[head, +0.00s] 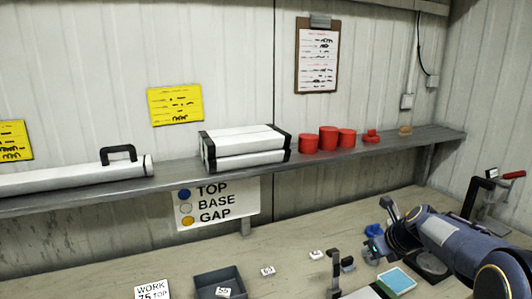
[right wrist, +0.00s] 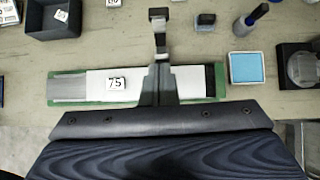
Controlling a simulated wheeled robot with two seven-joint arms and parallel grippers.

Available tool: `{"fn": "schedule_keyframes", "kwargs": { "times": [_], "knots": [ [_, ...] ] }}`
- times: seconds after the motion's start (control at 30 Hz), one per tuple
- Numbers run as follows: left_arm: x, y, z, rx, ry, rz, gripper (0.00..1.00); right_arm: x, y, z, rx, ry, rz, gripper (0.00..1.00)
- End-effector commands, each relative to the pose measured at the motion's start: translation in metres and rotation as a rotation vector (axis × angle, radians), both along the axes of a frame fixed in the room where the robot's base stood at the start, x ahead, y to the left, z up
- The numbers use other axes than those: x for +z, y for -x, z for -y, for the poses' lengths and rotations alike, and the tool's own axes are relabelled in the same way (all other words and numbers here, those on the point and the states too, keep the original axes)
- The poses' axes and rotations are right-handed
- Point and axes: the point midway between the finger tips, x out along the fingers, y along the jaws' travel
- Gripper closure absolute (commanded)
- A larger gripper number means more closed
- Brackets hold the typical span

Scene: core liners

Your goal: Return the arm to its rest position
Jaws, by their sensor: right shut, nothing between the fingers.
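My right gripper (head: 336,272) shows at the bottom of the head view, low over the bench. In the right wrist view its fingers (right wrist: 158,30) are together with nothing between them. Under them in that view lies a long green-edged tray (right wrist: 60,101) holding a pale liner with a white 75 tag (right wrist: 116,83). The gripper hides part of the liner, and I cannot tell how high it is above it. My left gripper is not in view.
A dark bin (head: 205,280) and small white tags (head: 267,271) stand left of the gripper. A blue pad (head: 397,281) lies to its right. A shelf (head: 180,182) along the wall holds white boxes (head: 243,146) and red tubs (head: 328,138). The bench's back is mostly clear.

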Motion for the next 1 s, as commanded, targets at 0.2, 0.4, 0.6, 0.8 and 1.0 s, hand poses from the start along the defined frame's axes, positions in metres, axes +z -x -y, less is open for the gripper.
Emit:
{"fn": "schedule_keyframes", "kwargs": {
  "times": [0.2,0.4,0.6,0.8,1.0],
  "knots": [
    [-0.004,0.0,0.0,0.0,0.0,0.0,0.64,0.001,0.024,0.002,0.115,0.037,0.026,1.0],
    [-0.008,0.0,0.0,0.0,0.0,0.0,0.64,0.003,0.057,0.0,0.28,0.096,0.074,1.0],
    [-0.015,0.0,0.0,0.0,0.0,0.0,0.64,0.006,0.11,-0.008,0.551,0.212,0.18,1.0],
    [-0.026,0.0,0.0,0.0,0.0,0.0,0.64,0.006,0.199,-0.03,1.0,0.475,0.389,1.0],
    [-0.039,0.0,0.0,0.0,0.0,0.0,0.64,-0.021,0.303,-0.059,1.586,0.944,0.615,1.0]
  ]
}}
